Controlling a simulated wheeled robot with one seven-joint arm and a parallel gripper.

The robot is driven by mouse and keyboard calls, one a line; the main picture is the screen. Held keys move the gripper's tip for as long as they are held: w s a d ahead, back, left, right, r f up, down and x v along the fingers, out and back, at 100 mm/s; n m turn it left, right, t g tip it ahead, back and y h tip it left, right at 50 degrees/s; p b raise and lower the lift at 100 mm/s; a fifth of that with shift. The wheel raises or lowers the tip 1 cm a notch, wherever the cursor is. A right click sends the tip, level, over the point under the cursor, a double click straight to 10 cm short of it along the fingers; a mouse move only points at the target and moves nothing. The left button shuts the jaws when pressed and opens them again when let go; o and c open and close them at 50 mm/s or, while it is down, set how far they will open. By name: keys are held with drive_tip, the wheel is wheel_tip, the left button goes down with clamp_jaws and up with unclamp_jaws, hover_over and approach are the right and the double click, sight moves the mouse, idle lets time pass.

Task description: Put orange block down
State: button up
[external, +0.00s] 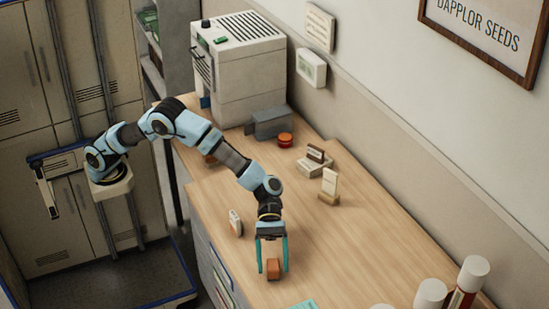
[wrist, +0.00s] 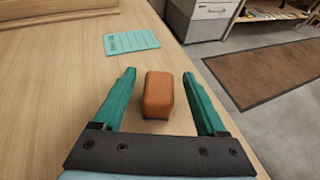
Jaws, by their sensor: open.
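The orange block (external: 273,269) rests on the wooden counter (external: 330,250) near its front edge. In the wrist view the orange block (wrist: 158,95) lies between the two teal fingers, with gaps on both sides. My gripper (external: 272,268) points down over it and is open; it also shows in the wrist view (wrist: 160,98). The fingers do not appear to touch the block.
A teal printed card (wrist: 131,41) lies on the counter past the block. A small white object (external: 236,223) stands left of my gripper. Several white-capped containers (external: 430,294) stand at lower right. A grey machine (external: 240,70) is at the back.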

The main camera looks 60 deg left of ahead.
drive_tip(key=b+v, duration=0.1)
drive_tip(key=v, duration=1)
drive_tip(key=shift+w+a+r, duration=0.1)
drive_tip(key=shift+w+a, duration=0.05)
drive_tip(key=shift+a, duration=0.2)
